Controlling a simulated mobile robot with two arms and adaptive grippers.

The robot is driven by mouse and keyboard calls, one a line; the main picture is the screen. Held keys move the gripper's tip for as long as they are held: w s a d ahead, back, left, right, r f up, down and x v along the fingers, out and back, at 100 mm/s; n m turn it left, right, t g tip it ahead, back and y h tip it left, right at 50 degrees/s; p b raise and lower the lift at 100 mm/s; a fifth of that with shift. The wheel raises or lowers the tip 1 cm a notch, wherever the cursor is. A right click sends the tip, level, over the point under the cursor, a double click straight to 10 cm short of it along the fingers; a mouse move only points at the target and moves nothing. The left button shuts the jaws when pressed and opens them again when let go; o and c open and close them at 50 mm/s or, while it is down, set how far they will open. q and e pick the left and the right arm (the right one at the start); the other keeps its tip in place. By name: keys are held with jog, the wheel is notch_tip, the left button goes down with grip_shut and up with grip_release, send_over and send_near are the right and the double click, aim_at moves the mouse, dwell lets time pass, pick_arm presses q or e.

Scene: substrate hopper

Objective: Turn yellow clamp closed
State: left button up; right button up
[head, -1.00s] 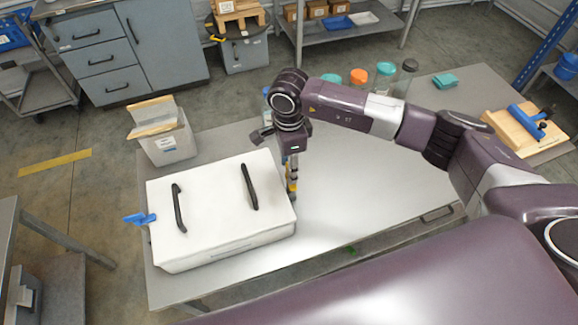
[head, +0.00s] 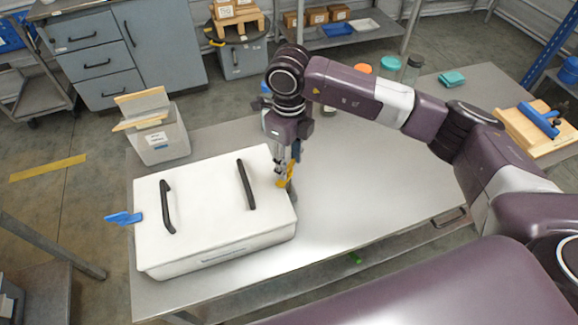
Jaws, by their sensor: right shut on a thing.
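The yellow clamp (head: 285,181) is at the right end of a white lidded box, the hopper (head: 205,195), on the grey table. My right gripper (head: 284,168) reaches down from above at the box's right edge and is shut on the yellow clamp. The fingers and part of the clamp overlap, so the clamp's exact angle is hard to tell. A blue clamp (head: 124,218) sticks out at the box's left end. The box lid is down and carries two black handles (head: 246,184). My left gripper is not in view.
A white bin (head: 160,140) with wooden-looking flaps stands behind the box at the left. Jars with coloured lids (head: 387,69) and a teal item (head: 451,78) sit at the back. A wooden block with a blue tool (head: 538,120) is at the right. The table's middle right is clear.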

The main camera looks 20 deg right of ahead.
aim_at(289, 165)
jog(key=m+b, duration=0.2)
jog(key=m, duration=0.2)
jog(key=shift+w+b, duration=0.1)
jog(key=shift+b, duration=0.2)
jog(key=shift+r+m+b, duration=0.1)
jog(key=shift+m+b, duration=0.55)
jog(key=shift+m, duration=1.05)
jog(key=o, duration=1.2)
jog(key=shift+c, duration=0.2)
notch_tip(289, 165, up, 12)
